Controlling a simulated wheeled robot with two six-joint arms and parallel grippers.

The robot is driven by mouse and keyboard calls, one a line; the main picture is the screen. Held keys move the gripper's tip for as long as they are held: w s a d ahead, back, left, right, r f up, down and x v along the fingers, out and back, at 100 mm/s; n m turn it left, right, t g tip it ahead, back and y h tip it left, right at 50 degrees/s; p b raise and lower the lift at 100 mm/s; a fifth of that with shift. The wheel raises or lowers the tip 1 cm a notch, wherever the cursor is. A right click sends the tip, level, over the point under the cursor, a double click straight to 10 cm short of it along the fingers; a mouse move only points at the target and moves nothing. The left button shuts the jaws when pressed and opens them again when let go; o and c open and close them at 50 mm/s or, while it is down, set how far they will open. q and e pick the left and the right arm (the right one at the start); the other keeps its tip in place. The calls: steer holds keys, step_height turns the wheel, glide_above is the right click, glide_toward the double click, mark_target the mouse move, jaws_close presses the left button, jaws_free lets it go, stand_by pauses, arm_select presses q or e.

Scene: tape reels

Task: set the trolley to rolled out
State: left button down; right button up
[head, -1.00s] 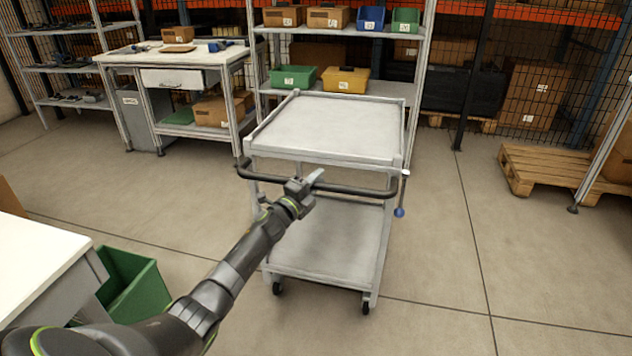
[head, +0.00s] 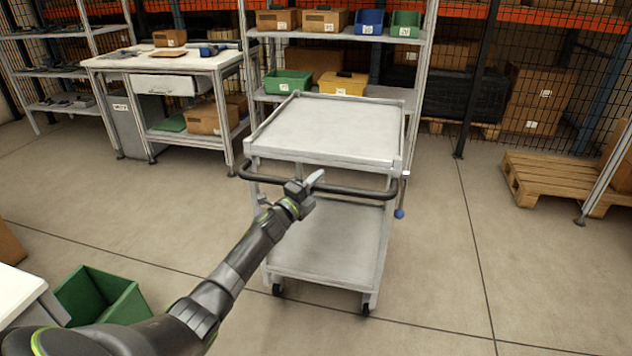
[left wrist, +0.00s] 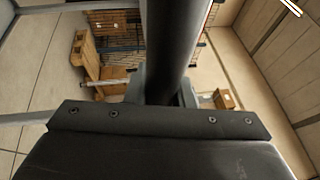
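The trolley (head: 322,127) is a grey two-shelf cart on castors, upright, with both decks bare. Its black push handle (head: 352,190) runs across the near side, below the top deck. A small lever with a blue knob (head: 399,213) hangs at its right near corner. My left gripper (head: 306,188) is at the left part of the handle. In the left wrist view the dark handle bar (left wrist: 175,40) passes between the fingers of my left gripper (left wrist: 165,95), which looks shut on it. The fingertips are partly hidden by the bar. My right gripper is out of view.
A shelf with bins (head: 290,82) stands behind the trolley, and a workbench (head: 165,58) stands back left. A green crate (head: 125,304) and a white table (head: 18,292) are at the near left. A wooden pallet (head: 545,172) lies right. Floor right of the trolley is clear.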

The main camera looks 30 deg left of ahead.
arm_select(q)
steer(key=c, duration=1.5)
jaws_free()
steer(key=shift+w+a+r, duration=0.1)
steer(key=shift+w, duration=0.05)
steer(key=shift+o, duration=1.2)
steer(key=shift+w, duration=0.15)
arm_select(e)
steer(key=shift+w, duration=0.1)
arm_select(q)
steer(key=shift+s, duration=0.2)
steer(key=b+v, duration=0.1)
steer(key=v, duration=1.6)
steer(key=shift+b, duration=0.3)
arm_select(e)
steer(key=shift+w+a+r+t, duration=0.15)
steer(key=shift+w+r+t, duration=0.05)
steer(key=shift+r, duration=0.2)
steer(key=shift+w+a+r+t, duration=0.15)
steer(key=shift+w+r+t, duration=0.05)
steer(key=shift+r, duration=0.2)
